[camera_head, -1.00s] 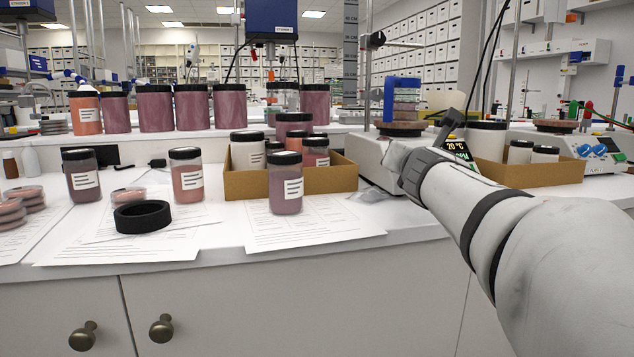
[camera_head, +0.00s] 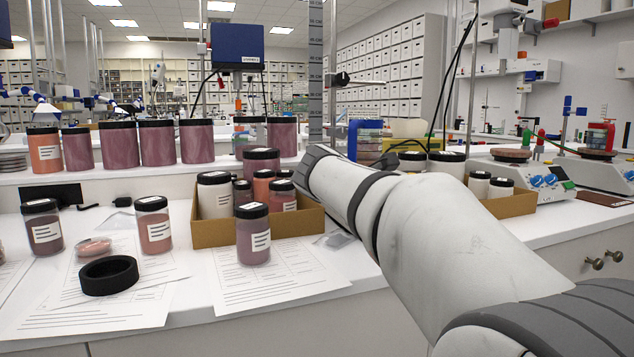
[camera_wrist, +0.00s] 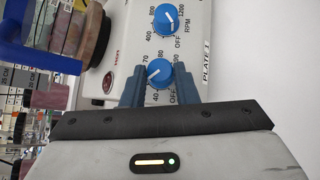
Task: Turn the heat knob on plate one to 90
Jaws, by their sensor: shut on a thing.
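In the wrist view, plate one is a pale hot plate (camera_wrist: 125,62) with a "PLATE 1" label (camera_wrist: 207,66) on its front. My gripper (camera_wrist: 159,79) is shut on the lower blue knob (camera_wrist: 160,71), the heat knob, with one dark blue finger on each side. The upper blue RPM knob (camera_wrist: 166,17) is free of the fingers. In the head view, my arm hides plate one's panel and my fingers.
In the head view, a cardboard tray of jars (camera_head: 215,236) stands left of my arm, with a jar (camera_head: 252,238) in front. A black ring (camera_head: 109,275) lies further left. Another hot plate (camera_head: 560,172) and a second cardboard tray (camera_head: 512,206) stand on the right.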

